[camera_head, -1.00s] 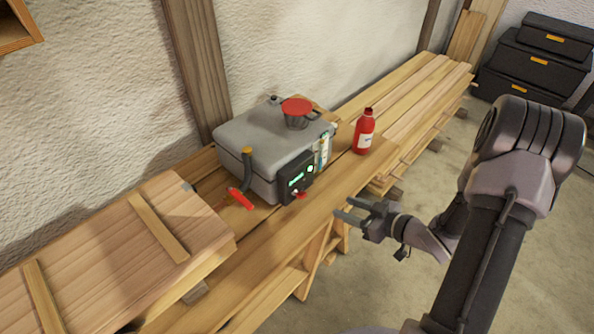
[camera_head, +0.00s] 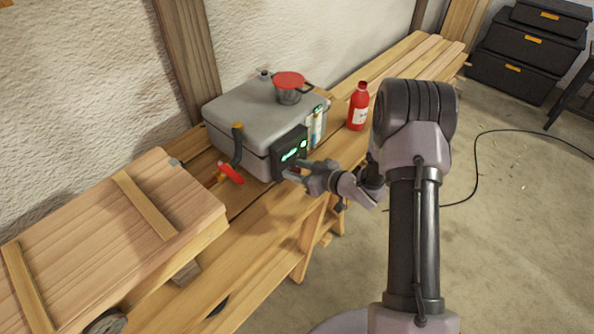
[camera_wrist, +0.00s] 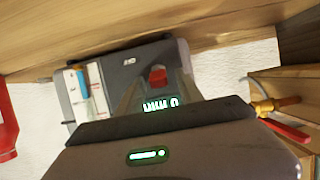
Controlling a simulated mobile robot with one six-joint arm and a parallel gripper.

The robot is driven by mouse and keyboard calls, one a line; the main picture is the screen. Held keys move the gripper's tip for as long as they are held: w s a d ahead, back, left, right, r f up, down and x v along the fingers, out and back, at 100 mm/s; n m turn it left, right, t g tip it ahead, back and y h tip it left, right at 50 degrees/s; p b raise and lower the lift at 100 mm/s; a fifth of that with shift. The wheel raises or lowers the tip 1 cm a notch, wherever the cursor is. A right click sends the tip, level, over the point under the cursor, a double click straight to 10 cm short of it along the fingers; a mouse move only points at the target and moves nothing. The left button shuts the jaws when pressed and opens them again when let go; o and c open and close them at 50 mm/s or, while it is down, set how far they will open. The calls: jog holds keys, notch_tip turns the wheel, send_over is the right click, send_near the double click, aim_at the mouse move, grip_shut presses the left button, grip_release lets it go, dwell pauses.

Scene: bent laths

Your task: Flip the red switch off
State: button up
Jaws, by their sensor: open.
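The red switch (camera_wrist: 157,77) shows in the wrist view, which is upside down, on the dark control panel (camera_wrist: 176,60). In the head view, the panel (camera_head: 292,142) is on the front of a grey case (camera_head: 245,110), with green readouts lit. My gripper (camera_head: 290,171) is at the panel's lower part, jaws apart, and hides most of the switch there. In the wrist view, the fingers rise on either side of the switch. I cannot tell whether they touch it, or its exact position.
A red-handled valve (camera_head: 230,172) sticks out left of the panel. A red bottle (camera_head: 357,108) stands right of the case, and a red-lidded pot (camera_head: 289,90) sits on top. A wooden panel (camera_head: 110,240) lies on the bench at left. Floor at right is mostly clear.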

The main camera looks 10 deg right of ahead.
grip_shut()
